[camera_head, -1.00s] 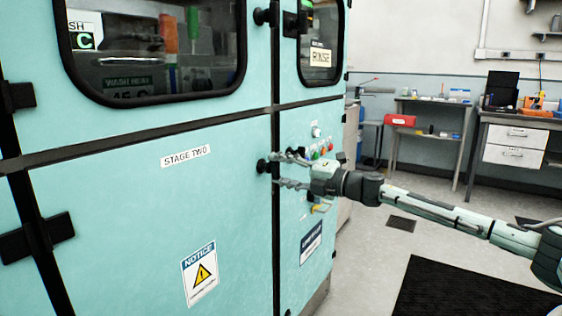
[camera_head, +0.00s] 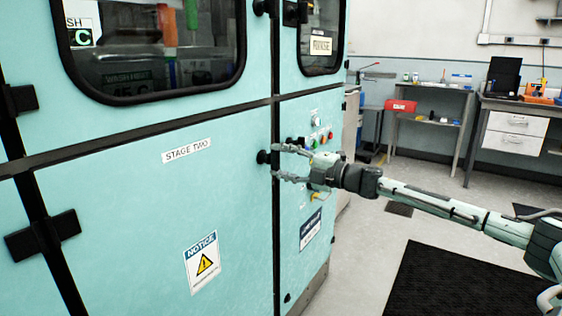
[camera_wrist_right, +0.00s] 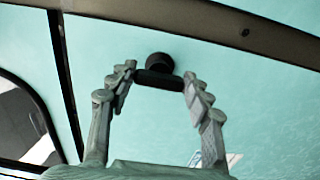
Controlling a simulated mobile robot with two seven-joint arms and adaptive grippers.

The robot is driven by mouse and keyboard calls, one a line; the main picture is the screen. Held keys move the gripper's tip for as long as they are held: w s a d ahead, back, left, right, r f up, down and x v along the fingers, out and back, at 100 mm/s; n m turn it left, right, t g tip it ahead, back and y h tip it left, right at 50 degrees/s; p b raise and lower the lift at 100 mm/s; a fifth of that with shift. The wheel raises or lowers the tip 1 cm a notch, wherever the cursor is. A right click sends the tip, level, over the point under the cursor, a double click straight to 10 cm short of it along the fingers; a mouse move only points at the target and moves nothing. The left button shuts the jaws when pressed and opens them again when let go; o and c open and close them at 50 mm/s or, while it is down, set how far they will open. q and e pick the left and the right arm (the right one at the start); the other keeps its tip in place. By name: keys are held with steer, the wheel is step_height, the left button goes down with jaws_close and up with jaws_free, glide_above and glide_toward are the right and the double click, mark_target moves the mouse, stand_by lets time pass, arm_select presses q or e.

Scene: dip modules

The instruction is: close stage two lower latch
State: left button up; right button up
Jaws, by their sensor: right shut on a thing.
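The stage two lower latch (camera_head: 263,157) is a black knob near the right edge of the teal lower door (camera_head: 110,200), which bears a STAGE TWO label (camera_head: 187,150). In the right wrist view the latch shows as a round black base with a black crossbar (camera_wrist_right: 158,79). My right gripper (camera_head: 277,161) reaches in from the right, its two grey fingers one above the other at the latch. In the wrist view its fingertips (camera_wrist_right: 159,76) are at the two ends of the crossbar, shut on it. The lower door looks flush with the frame. My left gripper is not in view.
Colored buttons (camera_head: 322,140) sit on the panel just right of the gripper. A black hinge (camera_head: 42,237) is at the door's left. A dark mat (camera_head: 450,285) lies on the floor, with benches (camera_head: 435,120) behind. The floor between is open.

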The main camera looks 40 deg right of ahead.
steer(key=o, duration=1.2)
steer(key=shift+c, duration=0.2)
steer(key=shift+s, duration=0.1)
steer(key=shift+s+d+f, duration=0.15)
steer(key=shift+s+d, duration=0.15)
steer(key=shift+s, duration=0.3)
steer(key=v, duration=1)
steer(key=shift+s, duration=0.25)
